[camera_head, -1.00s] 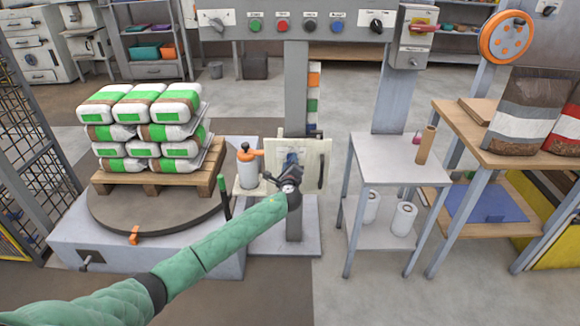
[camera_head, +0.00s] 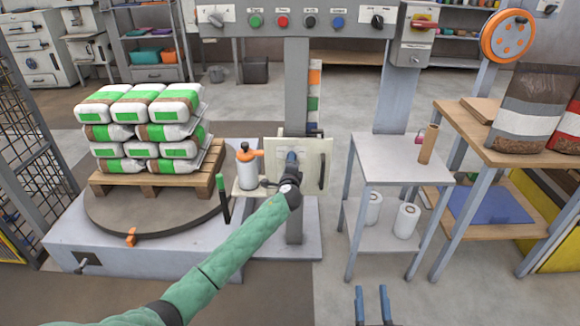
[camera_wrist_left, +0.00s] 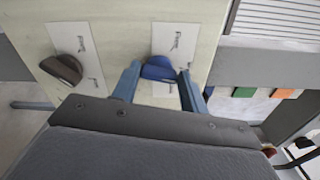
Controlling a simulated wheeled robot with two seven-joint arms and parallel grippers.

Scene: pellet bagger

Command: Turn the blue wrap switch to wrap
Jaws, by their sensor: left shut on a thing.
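The blue wrap switch (camera_wrist_left: 159,69) sits on a white label plate on the cream panel (camera_wrist_left: 120,35). In the wrist view the two blue fingers of my left gripper (camera_wrist_left: 160,84) are on either side of the knob, shut on it. In the head view my left gripper (camera_head: 291,160) is in front of the panel (camera_head: 318,150) and mostly hides the switch. The label text is too small to read, so I cannot tell the setting. My right gripper (camera_head: 373,292) is open and empty at the bottom edge.
A dark knob (camera_wrist_left: 62,70) on its own plate is beside the blue switch. A white bottle with an orange top (camera_head: 246,170) stands left of the panel. A loaded pallet (camera_head: 150,183) is further left, a small grey table (camera_head: 385,155) to the right.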

